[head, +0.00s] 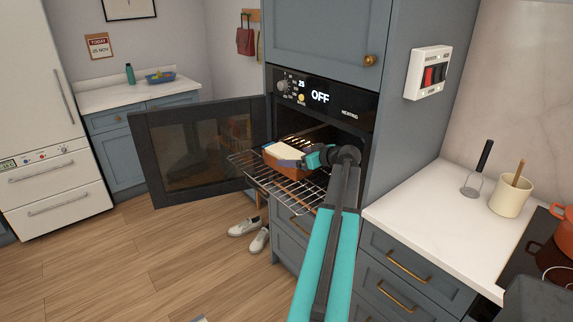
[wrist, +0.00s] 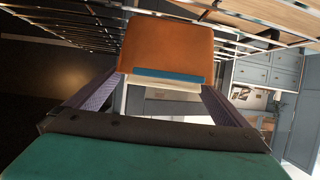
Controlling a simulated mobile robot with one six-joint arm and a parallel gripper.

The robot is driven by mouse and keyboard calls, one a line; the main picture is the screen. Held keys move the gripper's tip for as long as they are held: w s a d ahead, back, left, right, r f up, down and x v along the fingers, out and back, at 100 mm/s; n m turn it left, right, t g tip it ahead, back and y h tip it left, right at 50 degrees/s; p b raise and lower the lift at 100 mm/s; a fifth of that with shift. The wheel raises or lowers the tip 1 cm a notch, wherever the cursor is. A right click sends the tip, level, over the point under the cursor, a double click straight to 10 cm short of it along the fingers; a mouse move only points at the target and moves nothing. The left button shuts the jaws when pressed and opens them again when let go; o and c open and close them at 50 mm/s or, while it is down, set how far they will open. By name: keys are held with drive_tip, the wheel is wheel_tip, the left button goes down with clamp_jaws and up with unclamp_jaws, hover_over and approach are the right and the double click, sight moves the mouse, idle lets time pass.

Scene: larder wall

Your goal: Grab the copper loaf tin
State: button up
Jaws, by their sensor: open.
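The copper loaf tin (head: 288,172) sits on the pulled-out wire rack in front of the open oven. Something pale shows at its top in the head view. The tin also shows in the wrist view (wrist: 168,42), with a teal strip and a cream strip along its near edge. My gripper (head: 287,162) reaches in from the right, at the tin's near upper side. In the wrist view its two purple-grey fingers (wrist: 161,84) are spread apart, with the tin's edge just beyond and between their tips. The gripper is open; I cannot tell whether a finger touches the tin.
The oven door (head: 190,150) stands open to the left. The wire rack (head: 296,196) juts out below the tin. A worktop (head: 440,212) lies at the right, with a cream pot (head: 511,195). White shoes (head: 245,228) lie on the floor, which is otherwise largely clear at left.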

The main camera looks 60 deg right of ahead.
sight(288, 156)
drive_tip(key=shift+p+x, duration=0.65)
drive_tip(key=shift+x, duration=0.2)
drive_tip(key=shift+p+x, duration=0.75)
drive_tip(key=shift+x, duration=1)
drive_tip(key=shift+a, duration=0.15)
drive_tip(key=shift+r, duration=0.1)
drive_tip(key=c, duration=1.6)
